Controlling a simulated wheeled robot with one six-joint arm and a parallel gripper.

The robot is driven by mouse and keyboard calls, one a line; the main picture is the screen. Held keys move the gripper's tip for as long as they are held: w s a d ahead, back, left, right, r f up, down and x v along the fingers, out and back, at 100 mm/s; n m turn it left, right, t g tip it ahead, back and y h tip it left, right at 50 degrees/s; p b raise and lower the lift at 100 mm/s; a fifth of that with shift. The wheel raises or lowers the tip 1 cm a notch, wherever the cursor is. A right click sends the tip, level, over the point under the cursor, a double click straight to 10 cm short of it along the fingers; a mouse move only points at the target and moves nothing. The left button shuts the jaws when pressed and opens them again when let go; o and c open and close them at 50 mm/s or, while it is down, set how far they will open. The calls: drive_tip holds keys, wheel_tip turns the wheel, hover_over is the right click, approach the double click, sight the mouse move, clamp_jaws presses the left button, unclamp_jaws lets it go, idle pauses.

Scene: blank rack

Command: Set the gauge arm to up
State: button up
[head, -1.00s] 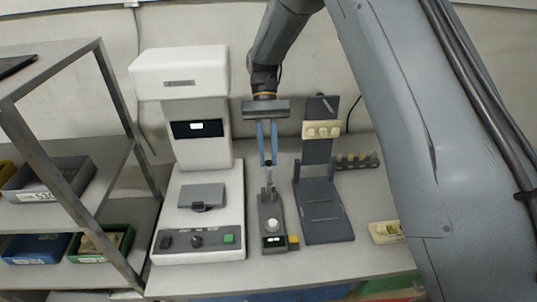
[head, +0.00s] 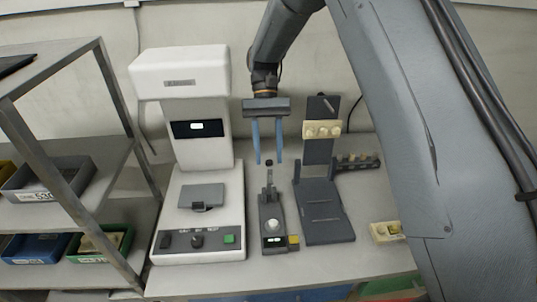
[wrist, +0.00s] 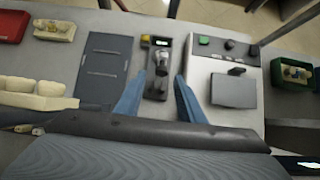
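The gauge (head: 274,240) is a narrow dark grey device with a round light knob and a small lit display on the bench. Its arm (head: 269,174) is a thin lever with a dark ball tip, standing up at the rear of the gauge. My gripper (head: 267,162) is above and behind the gauge, fingers pointing down and spread apart. The ball tip shows between the blue fingertips, touching neither as far as I can see. In the wrist view the gauge (wrist: 157,85) lies between the open fingers (wrist: 156,92), with nothing held.
A white machine (head: 200,215) with a grey plate stands close on the left. A dark grey fixture (head: 325,215) with a cream part on its upright stands close on the right. A metal shelf with bins (head: 45,190) is at far left. A cream block (head: 385,232) lies right.

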drive_tip(key=b+v, duration=0.2)
drive_tip(key=v, duration=0.5)
idle(0.3)
